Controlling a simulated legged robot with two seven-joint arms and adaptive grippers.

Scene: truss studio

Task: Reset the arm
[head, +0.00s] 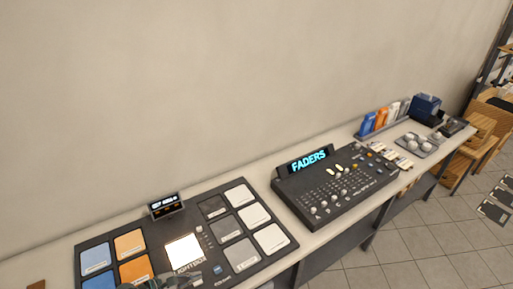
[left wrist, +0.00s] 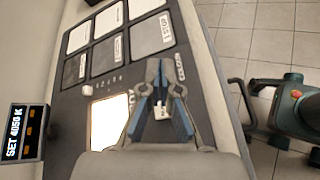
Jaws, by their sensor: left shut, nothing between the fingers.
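My left gripper (head: 165,283) shows only in part at the bottom edge of the head view, over the front of the light-box panel (head: 218,272). In the left wrist view the left gripper (left wrist: 165,78) has its blue-grey fingers together, with nothing held. The fingers are above the panel, beside the lit white square (left wrist: 109,120); whether they touch it I cannot tell. My right gripper is in neither view.
A display reading SET 4050 K (left wrist: 24,133) stands behind the panel. A FADERS console (head: 335,187) is to its right on the long bench (head: 265,175). Farther right are a tray of round knobs (head: 419,144) and a blue box (head: 426,105). Tiled floor lies in front.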

